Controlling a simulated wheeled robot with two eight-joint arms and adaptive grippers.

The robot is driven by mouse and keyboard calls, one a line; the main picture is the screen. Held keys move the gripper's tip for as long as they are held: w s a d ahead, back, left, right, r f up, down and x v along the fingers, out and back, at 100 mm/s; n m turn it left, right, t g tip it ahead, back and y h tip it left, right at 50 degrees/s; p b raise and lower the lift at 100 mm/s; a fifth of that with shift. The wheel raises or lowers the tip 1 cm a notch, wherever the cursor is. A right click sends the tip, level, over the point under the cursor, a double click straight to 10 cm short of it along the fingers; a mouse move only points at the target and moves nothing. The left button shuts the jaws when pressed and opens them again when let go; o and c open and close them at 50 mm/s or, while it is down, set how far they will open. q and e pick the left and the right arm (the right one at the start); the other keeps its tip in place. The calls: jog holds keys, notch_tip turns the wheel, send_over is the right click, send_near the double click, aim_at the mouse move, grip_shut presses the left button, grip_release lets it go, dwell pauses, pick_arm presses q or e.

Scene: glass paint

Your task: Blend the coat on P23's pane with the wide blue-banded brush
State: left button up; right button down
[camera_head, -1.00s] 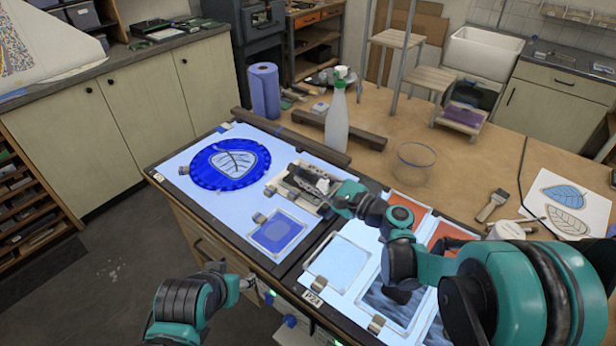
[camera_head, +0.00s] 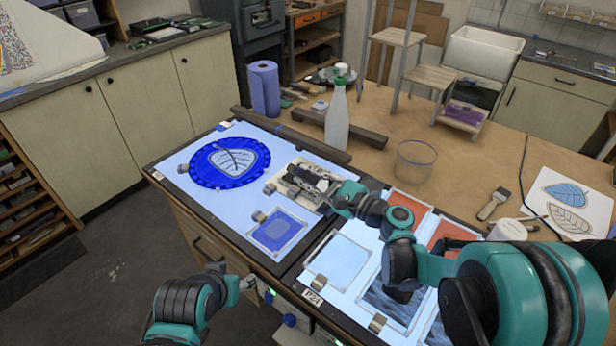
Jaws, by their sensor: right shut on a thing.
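My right gripper (camera_head: 312,184) is over the middle of the light table, above a pale piece with dark patches (camera_head: 284,188). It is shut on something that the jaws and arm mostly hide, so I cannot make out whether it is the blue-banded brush. A round blue pane (camera_head: 205,172) with a pale leaf lies to its left. A small square blue pane (camera_head: 278,230) lies in front. I cannot read which pane is P23. My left gripper (camera_head: 247,282) is low at the table's front edge, away from the panes; its jaws are unclear.
The label P24 (camera_head: 312,297) marks the right panel, with clear, orange and dark panes. A flat brush (camera_head: 493,204) lies at right near the white tub (camera_head: 508,230).

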jog(key=shift+d, duration=0.1)
jog(key=shift+v, duration=1.05)
jog(key=shift+r+p, duration=0.4)
jog(key=shift+r, duration=0.2)
jog(key=w+a, duration=0.1)
jog(key=w, duration=0.8)
jog(key=shift+a+b, duration=0.35)
jog(key=shift+b, duration=0.1)
jog(key=shift+f+b, duration=0.35)
jog(key=shift+f, duration=0.25)
jog(key=shift+w+a, duration=0.1)
